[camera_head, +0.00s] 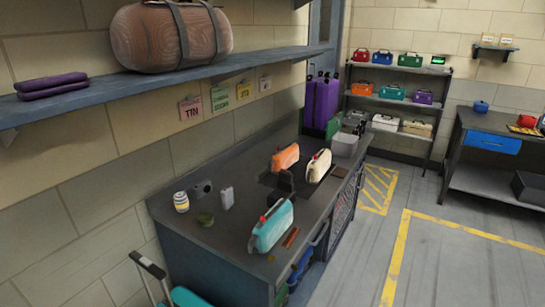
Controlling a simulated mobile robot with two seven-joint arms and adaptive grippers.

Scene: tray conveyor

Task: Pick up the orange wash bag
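The orange wash bag (286,159) stands upright on the dark workbench (235,245), towards its back, with a small dark-red part at its top left. A cream bag (319,167) of similar shape stands just to its right, and a teal bag (271,228) stands nearer the front. A small black object (286,181) is just in front of the orange bag. Neither of my grippers is in view.
A wall shelf (220,68) overhangs behind, holding a large brown bag (172,38). A purple suitcase (321,101) stands beyond. Floor at right is clear.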

